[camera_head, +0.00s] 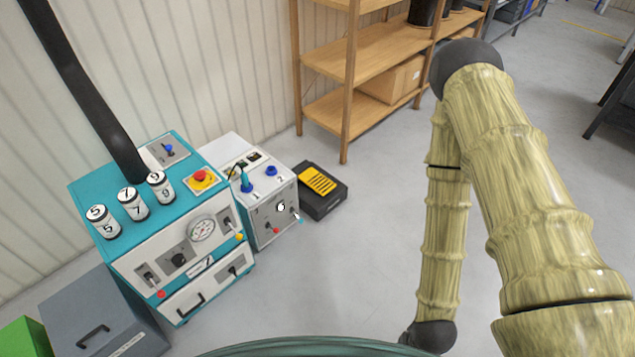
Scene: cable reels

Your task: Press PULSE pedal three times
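A pedal (317,181) with a yellow ribbed top sits in a black housing (322,207) on the floor, just right of a white control box (272,213). No PULSE label on it is readable at this size. It looks unobstructed from above, and nothing touches its top. My arm comes in from the lower right, bends at a dark elbow and runs down to a dark joint near the bottom edge. My gripper is not in view.
A teal machine (130,180) with numbered canisters, a red button (201,177) and a gauge stands left of the white box. A wooden shelf (345,90) stands behind the pedal. A grey case (97,320) is at lower left. The floor before the pedal is clear.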

